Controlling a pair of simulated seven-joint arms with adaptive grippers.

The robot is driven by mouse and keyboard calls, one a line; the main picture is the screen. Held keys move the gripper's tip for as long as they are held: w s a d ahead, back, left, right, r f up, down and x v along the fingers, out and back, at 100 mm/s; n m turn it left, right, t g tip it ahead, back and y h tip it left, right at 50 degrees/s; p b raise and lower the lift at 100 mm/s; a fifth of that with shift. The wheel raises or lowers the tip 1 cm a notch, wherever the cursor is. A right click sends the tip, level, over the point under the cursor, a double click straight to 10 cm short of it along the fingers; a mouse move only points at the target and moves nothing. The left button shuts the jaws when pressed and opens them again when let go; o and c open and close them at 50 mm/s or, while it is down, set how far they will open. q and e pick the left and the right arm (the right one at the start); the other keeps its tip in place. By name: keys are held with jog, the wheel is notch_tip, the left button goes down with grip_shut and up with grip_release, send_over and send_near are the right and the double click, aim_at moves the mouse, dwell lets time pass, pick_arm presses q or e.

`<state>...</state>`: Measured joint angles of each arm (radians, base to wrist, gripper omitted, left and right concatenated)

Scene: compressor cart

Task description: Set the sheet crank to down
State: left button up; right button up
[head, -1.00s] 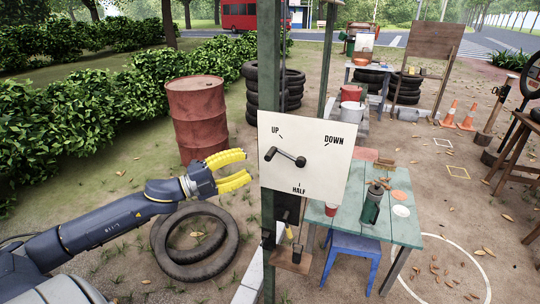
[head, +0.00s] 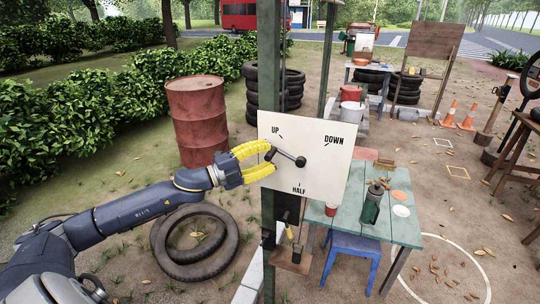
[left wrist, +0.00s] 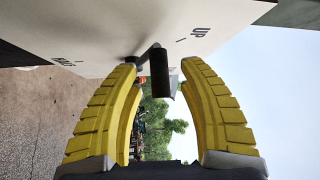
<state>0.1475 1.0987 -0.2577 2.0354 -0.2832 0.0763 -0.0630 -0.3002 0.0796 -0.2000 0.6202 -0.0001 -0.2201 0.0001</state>
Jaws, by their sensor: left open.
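The sheet crank (head: 287,157) is a dark arm on the white board (head: 328,172) marked UP, DOWN and HALF. Its round hub is near the board's middle. The arm points left and slightly up, between the UP and HALF marks. My left gripper (head: 268,159), with yellow fingers, is open at the board's left edge, around the crank's handle end. In the left wrist view the black handle (left wrist: 160,76) stands between the open fingertips, with gaps visible on both sides. My right gripper is not in view.
A post (head: 268,75) stands behind the board's left side. A green table (head: 405,225) with a bottle (head: 371,204) is below right. A rusty barrel (head: 196,120) and tyres (head: 195,245) are on the left. Open ground lies further right.

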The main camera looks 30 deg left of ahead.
pick_arm(q)
jog(key=shift+w+d, duration=0.3)
jog(key=shift+w, duration=0.15)
jog(key=shift+c, duration=0.4)
grip_shut()
dwell(0.4)
